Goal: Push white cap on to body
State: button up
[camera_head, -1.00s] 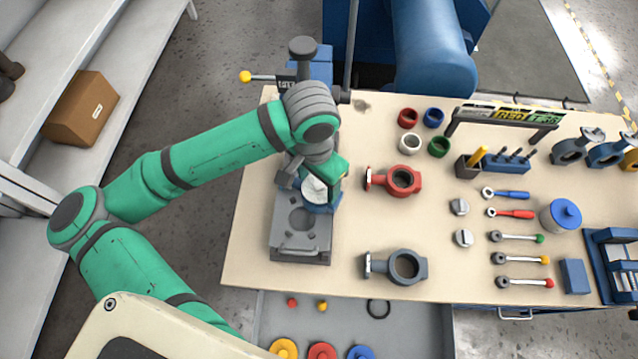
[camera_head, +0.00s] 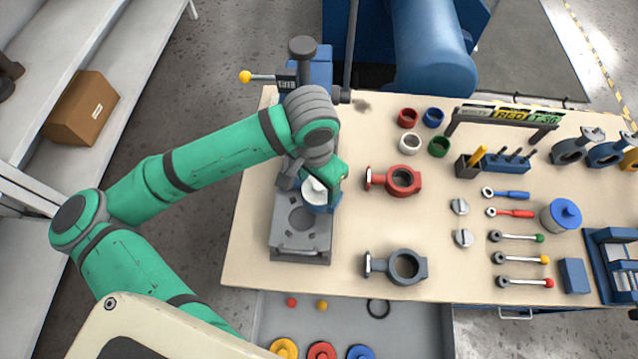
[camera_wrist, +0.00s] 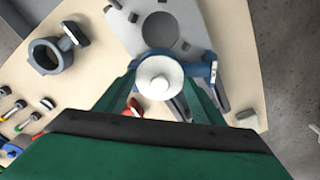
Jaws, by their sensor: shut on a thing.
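The white cap (camera_head: 314,193) is a round disc with a small raised knob in the middle; it also shows in the wrist view (camera_wrist: 160,77). My gripper (camera_head: 318,183) is over it, with its fingers on either side, shut on the cap. The blue valve body (camera_head: 328,207) is directly under the cap, and one blue end of it sticks out to the right in the wrist view (camera_wrist: 204,70). The cap covers the body's opening, so I cannot tell how far it is seated.
The body is over the grey fixture plate (camera_head: 285,225) of a press with a yellow-knobbed lever (camera_head: 246,77). A red valve body (camera_head: 402,180) and a grey one (camera_head: 406,267) stand to the right. Coloured rings (camera_head: 409,143) and several tools lie farther right.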

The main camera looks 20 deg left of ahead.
aim_at(318, 186)
jog(key=shift+f, duration=0.35)
dwell(0.6)
jog(key=shift+r, duration=0.2)
dwell(0.4)
jog(key=o, duration=1.3)
jog(key=shift+c, duration=0.2)
jog(key=shift+r, duration=3.5)
